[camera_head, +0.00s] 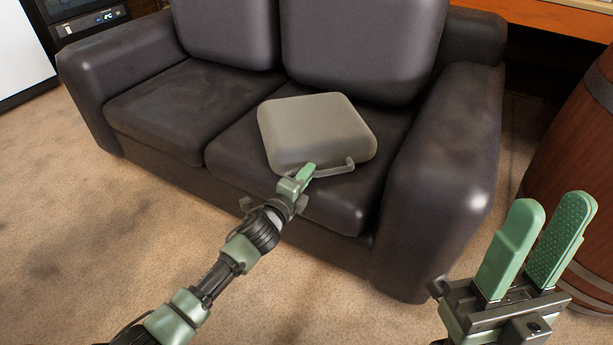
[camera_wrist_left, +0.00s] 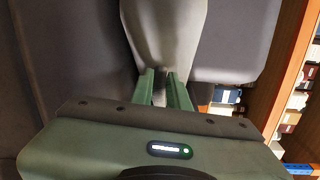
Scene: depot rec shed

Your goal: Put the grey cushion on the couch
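The grey cushion (camera_head: 318,128) lies on the right seat of the dark couch (camera_head: 185,105), slightly turned, with a thin strap-like loop along its front edge. My left gripper (camera_head: 306,173) reaches in from the front and is at that front edge. In the left wrist view the two green fingers (camera_wrist_left: 163,78) are close together, with the narrow near end of the cushion (camera_wrist_left: 163,35) between them. The exact grip on the loop is partly hidden. My right gripper (camera_head: 552,208) is open and empty, in front of the couch's right armrest.
The couch's right armrest (camera_head: 445,150) stands between the cushion and my right gripper. A wooden barrel (camera_head: 575,135) is at the right. A dark appliance (camera_head: 85,18) stands at the back left. The carpet (camera_head: 70,220) at the left is clear.

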